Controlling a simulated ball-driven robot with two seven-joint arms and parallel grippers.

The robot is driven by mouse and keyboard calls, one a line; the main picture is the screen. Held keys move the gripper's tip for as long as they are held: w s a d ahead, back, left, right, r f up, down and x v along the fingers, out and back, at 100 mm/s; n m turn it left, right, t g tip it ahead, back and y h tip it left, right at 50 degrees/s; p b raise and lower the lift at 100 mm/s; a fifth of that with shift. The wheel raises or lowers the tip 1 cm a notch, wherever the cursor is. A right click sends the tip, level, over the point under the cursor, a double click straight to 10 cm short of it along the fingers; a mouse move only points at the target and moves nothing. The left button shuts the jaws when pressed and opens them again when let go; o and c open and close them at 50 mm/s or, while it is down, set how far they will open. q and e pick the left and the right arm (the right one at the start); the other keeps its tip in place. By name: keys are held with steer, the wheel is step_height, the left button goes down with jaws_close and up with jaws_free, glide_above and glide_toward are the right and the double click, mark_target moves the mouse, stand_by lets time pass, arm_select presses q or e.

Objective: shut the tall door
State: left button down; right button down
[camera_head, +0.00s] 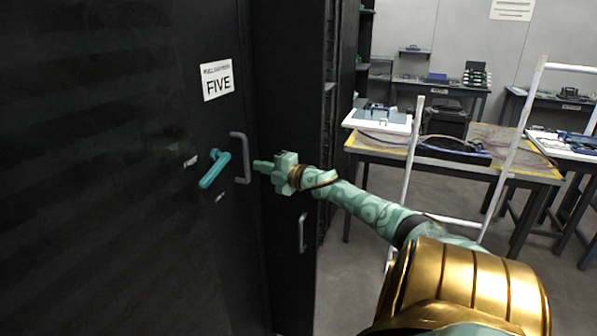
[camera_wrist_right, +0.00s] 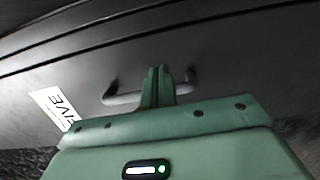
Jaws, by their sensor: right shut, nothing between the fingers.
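The tall door (camera_head: 120,200) is a black panel filling the left of the head view. It carries a white sign (camera_head: 217,79) reading FIVE, a teal lever (camera_head: 214,168) and a grey bar handle (camera_head: 246,160). A vertical edge runs just right of the handle; I cannot tell how far the door stands open. My right gripper (camera_head: 258,165) is shut and empty, close beside the grey handle. In the right wrist view its fingers (camera_wrist_right: 157,80) overlap the middle of the bar handle (camera_wrist_right: 120,98); contact is unclear. My left gripper is not in view.
Another black panel with a grey handle (camera_head: 302,232) stands right of the door. A white frame (camera_head: 505,165) and a workbench (camera_head: 470,170) with equipment stand at the right. More benches line the back wall. Bare grey floor (camera_head: 350,270) shows below my right arm.

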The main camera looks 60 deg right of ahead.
steer(key=s+p, duration=0.3)
steer(key=s, duration=0.9)
steer(key=shift+f, duration=0.25)
